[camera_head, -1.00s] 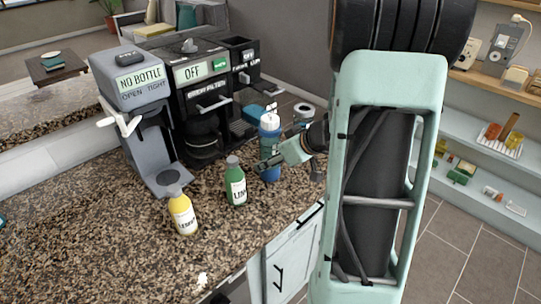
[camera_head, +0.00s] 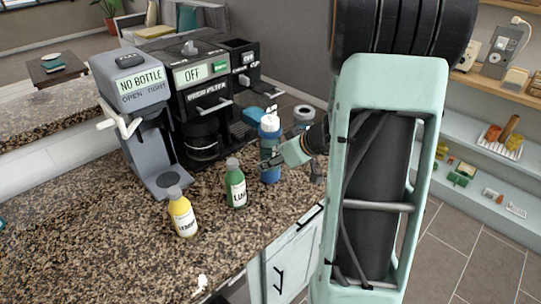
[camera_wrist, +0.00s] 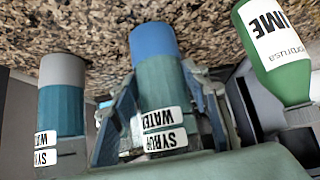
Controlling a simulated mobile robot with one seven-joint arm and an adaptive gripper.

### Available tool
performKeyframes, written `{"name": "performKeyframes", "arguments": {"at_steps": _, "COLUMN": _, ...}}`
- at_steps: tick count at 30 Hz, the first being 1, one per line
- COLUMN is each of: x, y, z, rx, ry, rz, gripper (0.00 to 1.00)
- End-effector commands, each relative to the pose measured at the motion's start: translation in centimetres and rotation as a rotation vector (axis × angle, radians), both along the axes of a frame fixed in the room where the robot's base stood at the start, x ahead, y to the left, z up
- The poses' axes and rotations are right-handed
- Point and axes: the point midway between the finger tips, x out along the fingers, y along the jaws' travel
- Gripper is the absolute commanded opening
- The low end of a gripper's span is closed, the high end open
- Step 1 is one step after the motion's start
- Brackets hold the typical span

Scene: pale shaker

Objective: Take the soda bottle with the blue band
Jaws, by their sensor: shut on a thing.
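The soda bottle with the blue band (camera_head: 269,143) stands on the granite counter in front of the coffee machine, with a white top. In the wrist view, where things appear upside down, it (camera_wrist: 154,52) shows a blue end, a teal body and a "SYRUP WATER" label. My gripper (camera_head: 272,160) reaches in from the right and is shut on this bottle; in the wrist view its fingers (camera_wrist: 160,98) sit on both sides of the body. I cannot tell whether the bottle has left the counter.
A similar bottle with a grey end (camera_wrist: 62,85) stands close by in the wrist view. A green lime bottle (camera_head: 235,187) and a yellow lemon bottle (camera_head: 182,214) stand to the left. The grey dispenser (camera_head: 133,90) and black coffee machine (camera_head: 208,75) stand behind. The front counter is clear.

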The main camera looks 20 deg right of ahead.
Motion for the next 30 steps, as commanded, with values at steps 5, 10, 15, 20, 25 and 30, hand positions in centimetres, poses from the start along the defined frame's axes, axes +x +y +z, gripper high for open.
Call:
{"name": "performKeyframes", "arguments": {"at_steps": 5, "x": 0.1, "y": 0.0, "z": 0.5, "rx": 0.000, "ry": -0.003, "rz": 0.000, "gripper": 0.14}}
{"name": "performKeyframes", "arguments": {"at_steps": 10, "x": 0.1, "y": 0.0, "z": 0.8, "rx": 0.000, "ry": -0.003, "rz": 0.000, "gripper": 0.14}}
{"name": "performKeyframes", "arguments": {"at_steps": 15, "x": 0.1, "y": 0.0, "z": 1.2, "rx": 0.000, "ry": -0.002, "rz": 0.001, "gripper": 0.14}}
{"name": "performKeyframes", "arguments": {"at_steps": 20, "x": 0.1, "y": 0.0, "z": 1.4, "rx": 0.000, "ry": -0.002, "rz": 0.001, "gripper": 0.14}}
{"name": "performKeyframes", "arguments": {"at_steps": 25, "x": 0.1, "y": 0.0, "z": 2.0, "rx": 0.000, "ry": -0.003, "rz": 0.000, "gripper": 0.14}}
{"name": "performKeyframes", "arguments": {"at_steps": 30, "x": 0.1, "y": 0.0, "z": 3.0, "rx": -0.001, "ry": -0.004, "rz": -0.001, "gripper": 0.14}}
